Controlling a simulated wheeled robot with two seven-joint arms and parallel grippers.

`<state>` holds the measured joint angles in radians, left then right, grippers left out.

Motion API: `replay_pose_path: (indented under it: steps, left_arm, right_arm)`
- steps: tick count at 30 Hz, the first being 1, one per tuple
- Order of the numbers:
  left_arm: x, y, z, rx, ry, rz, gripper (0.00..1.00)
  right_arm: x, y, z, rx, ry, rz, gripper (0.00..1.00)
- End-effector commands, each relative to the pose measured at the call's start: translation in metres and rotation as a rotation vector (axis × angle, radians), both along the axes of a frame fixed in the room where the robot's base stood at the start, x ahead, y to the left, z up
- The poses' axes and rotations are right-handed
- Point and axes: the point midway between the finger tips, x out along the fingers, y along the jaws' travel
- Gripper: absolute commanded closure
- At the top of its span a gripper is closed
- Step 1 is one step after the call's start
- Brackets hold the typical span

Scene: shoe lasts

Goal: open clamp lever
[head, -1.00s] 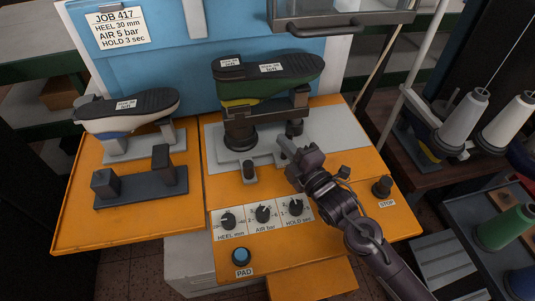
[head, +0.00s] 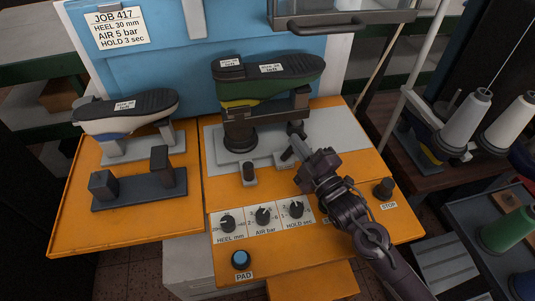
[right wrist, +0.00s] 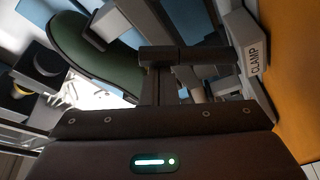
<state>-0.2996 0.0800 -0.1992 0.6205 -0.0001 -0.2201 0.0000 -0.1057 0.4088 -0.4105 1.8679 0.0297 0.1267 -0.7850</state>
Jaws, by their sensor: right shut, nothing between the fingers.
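A green shoe with a dark sole facing up (head: 270,75) sits on a dark last support on the grey plate of the middle orange station. The clamp stands at that plate's right side; a small dark part of it, seemingly the lever (head: 288,153), shows just left of my right gripper (head: 312,166). In the right wrist view a grey block carries the CLAMP label (right wrist: 258,62), right of the fingers (right wrist: 172,55). My right gripper is shut and empty, close beside the clamp; whether it touches the lever I cannot tell. The gripper partly hides the clamp. My left gripper is out of view.
Dials for heel, air and hold (head: 263,216) and the blue PAD button (head: 240,259) lie in front. The STOP knob (head: 383,188) is to the right. A second shoe (head: 125,110) stands on the left orange table. Thread cones (head: 465,122) stand far right.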

Motion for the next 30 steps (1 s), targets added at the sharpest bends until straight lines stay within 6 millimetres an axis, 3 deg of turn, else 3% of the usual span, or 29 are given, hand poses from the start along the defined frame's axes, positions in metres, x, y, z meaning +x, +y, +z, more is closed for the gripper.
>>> replay_pose_path:
  steps: [10, 14, 20, 30]
  left_arm:
    - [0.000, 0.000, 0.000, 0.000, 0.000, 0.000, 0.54]
    - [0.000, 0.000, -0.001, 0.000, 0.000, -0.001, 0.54]
    - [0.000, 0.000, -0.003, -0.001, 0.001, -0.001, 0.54]
    - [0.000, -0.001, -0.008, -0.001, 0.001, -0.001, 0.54]
  right_arm:
    - [0.000, -0.001, 0.001, -0.002, 0.000, -0.002, 1.00]
    - [0.001, 0.000, 0.010, -0.001, -0.002, -0.001, 1.00]
    - [0.000, 0.000, 0.050, -0.001, -0.007, 0.000, 1.00]
    - [0.000, 0.000, 0.135, -0.001, -0.009, 0.000, 1.00]
